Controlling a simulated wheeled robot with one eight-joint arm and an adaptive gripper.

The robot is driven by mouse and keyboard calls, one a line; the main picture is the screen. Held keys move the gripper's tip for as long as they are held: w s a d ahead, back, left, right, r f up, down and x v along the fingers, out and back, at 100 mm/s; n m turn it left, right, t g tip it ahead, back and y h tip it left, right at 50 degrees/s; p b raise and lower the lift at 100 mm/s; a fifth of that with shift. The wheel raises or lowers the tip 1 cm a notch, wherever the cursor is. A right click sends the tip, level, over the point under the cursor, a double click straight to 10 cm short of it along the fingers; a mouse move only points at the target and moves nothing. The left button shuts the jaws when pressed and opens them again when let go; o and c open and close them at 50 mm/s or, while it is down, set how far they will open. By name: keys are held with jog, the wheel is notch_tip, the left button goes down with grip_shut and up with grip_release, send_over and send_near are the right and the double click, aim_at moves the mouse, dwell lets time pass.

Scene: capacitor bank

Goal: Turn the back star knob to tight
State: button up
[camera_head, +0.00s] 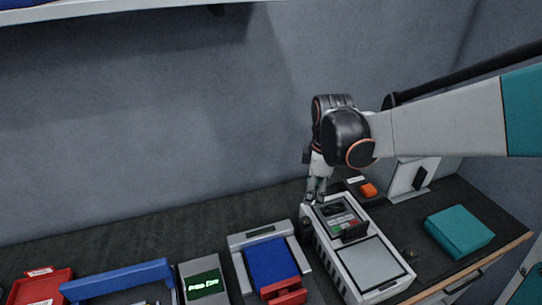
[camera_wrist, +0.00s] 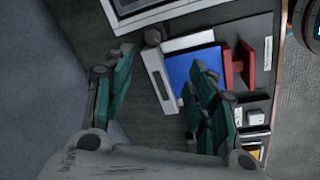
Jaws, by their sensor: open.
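A small dark knob (camera_head: 305,228) stands at the left side of a white device with a screen and keys (camera_head: 362,262). It also shows in the wrist view (camera_wrist: 153,36), beside the edge of the white device (camera_wrist: 125,15). A second small dark knob (camera_head: 409,252) is at the device's right side, nearer the front. The star shape and marks of both are too small to make out. My gripper (camera_head: 316,192) points down above the device's back left corner, apart from the left knob. In the wrist view my gripper (camera_wrist: 165,62) is open, with nothing between its fingers.
A grey unit with a blue panel (camera_head: 270,262) and red handle (camera_head: 284,291) stands left of the device. An orange button (camera_head: 369,190) and a white upright panel (camera_head: 412,178) are behind right. A teal block (camera_head: 459,231) lies right. The wall (camera_head: 130,120) is close behind.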

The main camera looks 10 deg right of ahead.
aim_at(306, 220)
jog(key=w+f+n, duration=0.1)
jog(key=f, duration=0.4)
jog(key=w+f+n+g, duration=0.1)
jog(key=f, duration=0.5)
jog(key=w+f+n, duration=0.2)
jog(key=f, duration=0.3)
jog(key=shift+w+f+g, duration=0.1)
jog(key=shift+f+g, duration=0.2)
jog(key=c, duration=1)
